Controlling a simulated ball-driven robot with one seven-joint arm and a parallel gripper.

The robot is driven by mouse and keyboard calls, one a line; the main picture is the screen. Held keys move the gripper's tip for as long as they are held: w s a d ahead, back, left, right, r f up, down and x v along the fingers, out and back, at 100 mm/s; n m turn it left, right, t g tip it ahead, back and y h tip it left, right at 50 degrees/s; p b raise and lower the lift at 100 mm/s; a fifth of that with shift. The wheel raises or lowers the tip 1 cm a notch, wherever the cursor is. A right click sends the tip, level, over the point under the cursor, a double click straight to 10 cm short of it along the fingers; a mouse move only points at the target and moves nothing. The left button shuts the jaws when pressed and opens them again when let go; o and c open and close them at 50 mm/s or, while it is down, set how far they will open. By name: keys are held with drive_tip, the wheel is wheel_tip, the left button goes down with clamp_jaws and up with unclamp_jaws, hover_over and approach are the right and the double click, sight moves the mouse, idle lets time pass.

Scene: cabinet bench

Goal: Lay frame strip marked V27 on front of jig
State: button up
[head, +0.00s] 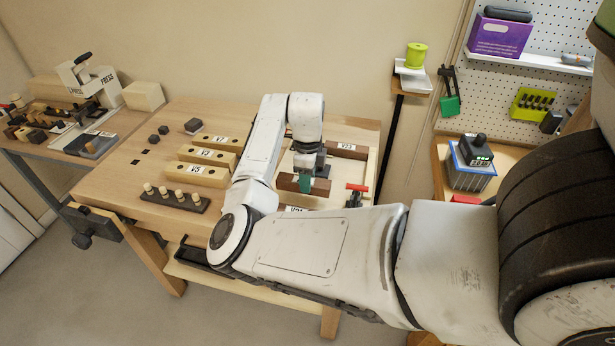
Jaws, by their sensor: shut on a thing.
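My gripper (305,183) is shut on a dark brown strip (320,187). The strip's ends stick out on both sides of the green fingers, and no marking on it can be read. The strip is over the pale jig (371,178) on the right part of the bench; I cannot tell whether it touches the jig. A brown strip with a white label (346,150) lies at the jig's back; its label is too small to read surely. Another white label (296,209) shows at the front, mostly hidden by my arm. I cannot make out V27 anywhere.
Pale wooden strips marked V7 (218,141), V3 (206,155) and V5 (203,174) lie left of my arm. A red-handled clamp (357,187) stands at the jig's right. Small dark blocks lie at the back left.

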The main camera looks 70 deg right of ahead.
drive_tip(key=shift+f+b, duration=0.7)
drive_tip(key=shift+f, duration=1.2)
idle(2.2)
drive_tip(key=o, duration=1.2)
drive_tip(key=shift+o, duration=0.2)
drive_tip(key=shift+o, duration=0.5)
drive_tip(key=shift+r, duration=0.1)
drive_tip(key=shift+r+p, duration=2.95)
drive_tip(key=shift+r, duration=0.5)
drive_tip(key=shift+s, duration=0.1)
